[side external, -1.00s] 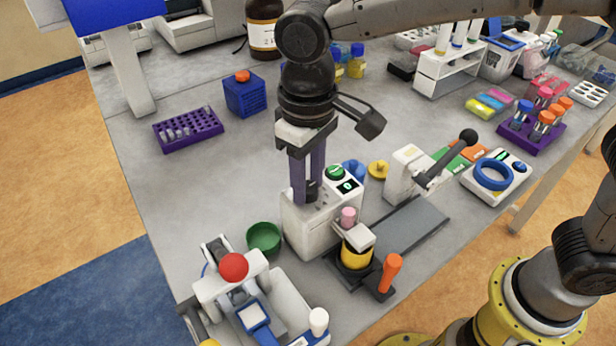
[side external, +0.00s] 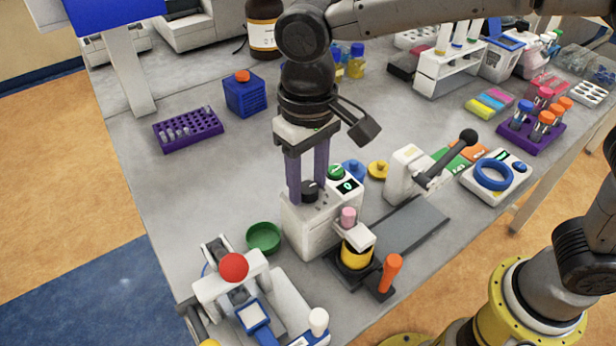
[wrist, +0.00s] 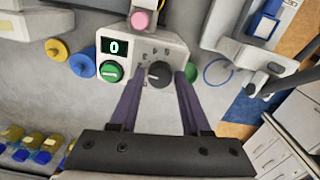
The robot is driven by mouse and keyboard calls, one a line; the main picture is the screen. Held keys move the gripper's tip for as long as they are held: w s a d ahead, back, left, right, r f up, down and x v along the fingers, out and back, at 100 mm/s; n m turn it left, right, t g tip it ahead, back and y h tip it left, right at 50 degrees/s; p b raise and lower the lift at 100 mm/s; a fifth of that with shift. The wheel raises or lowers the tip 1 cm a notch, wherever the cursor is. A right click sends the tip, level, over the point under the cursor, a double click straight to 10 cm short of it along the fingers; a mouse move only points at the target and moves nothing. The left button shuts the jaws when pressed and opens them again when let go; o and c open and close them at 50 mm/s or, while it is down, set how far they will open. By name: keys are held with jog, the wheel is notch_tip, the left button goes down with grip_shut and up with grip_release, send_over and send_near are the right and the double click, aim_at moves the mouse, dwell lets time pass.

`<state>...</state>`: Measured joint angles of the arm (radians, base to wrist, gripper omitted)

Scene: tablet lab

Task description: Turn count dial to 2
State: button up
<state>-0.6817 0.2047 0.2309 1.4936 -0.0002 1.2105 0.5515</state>
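The count dial is a small black knob (side external: 310,190) on top of a white counting machine (side external: 308,232). It also shows in the wrist view (wrist: 159,73), with printed marks around its far side. The machine's display (wrist: 114,46) reads 0, with a green button (wrist: 110,71) beside it. My gripper (side external: 308,186) points down over the machine, its two purple fingers on either side of the knob. In the wrist view the fingers (wrist: 160,74) are apart, with visible gaps between them and the knob. Whether the fingertips reach down to the panel is hard to tell.
A pink cap (side external: 348,216) and a yellow container (side external: 356,254) stand at the machine's front. A green bowl (side external: 264,237) is to its left, and a white lever press (side external: 408,172) to its right. Bare grey bench lies behind the bowl.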

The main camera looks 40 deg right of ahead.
aim_at(309, 187)
jog(key=shift+o, duration=1.3)
notch_tip(309, 187, up, 14)
jog(key=shift+f, duration=0.1)
